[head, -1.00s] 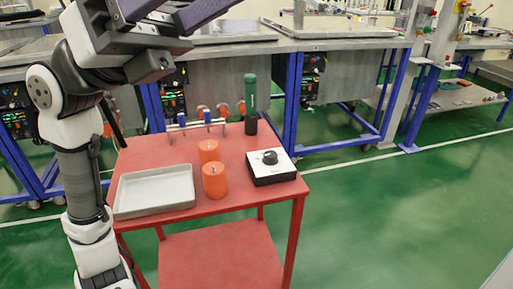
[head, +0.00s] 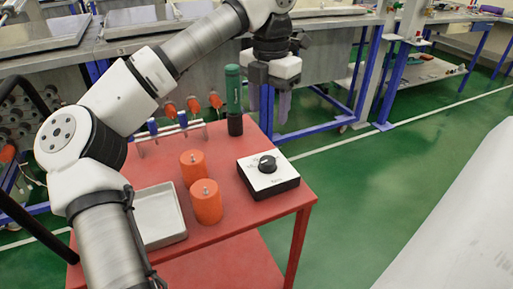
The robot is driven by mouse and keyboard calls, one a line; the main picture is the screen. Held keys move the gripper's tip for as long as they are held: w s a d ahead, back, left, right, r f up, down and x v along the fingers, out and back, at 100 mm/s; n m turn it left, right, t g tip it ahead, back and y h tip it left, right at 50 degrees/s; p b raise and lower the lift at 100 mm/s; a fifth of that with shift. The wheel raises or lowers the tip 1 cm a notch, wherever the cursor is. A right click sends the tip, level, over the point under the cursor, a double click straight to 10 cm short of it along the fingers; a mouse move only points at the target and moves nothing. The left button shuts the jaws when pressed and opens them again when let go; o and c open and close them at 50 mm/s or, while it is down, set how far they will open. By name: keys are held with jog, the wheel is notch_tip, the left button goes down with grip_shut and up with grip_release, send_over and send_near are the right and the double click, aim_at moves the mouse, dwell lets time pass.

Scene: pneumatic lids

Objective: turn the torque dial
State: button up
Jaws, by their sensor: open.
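The torque dial is a black knob (head: 267,164) on a white-topped box with a black base (head: 268,183). The box sits near the right edge of the red cart top (head: 240,225). My gripper (head: 276,118) points down with purple-grey fingers, above and behind the dial box in the picture, apart from it. It is open and holds nothing that I can see. The dial is in full view.
A green cylindrical tool (head: 234,98) stands upright at the cart's back, close left of my gripper. Two orange cylinders (head: 206,202) stand left of the dial box. A grey tray (head: 158,215) and a rack with blue handles (head: 168,130) are farther left.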

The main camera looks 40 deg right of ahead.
aim_at(268, 159)
jog(key=f, duration=1.3)
jog(key=shift+s+f, duration=0.25)
jog(key=shift+f, duration=0.05)
jog(key=c, duration=1)
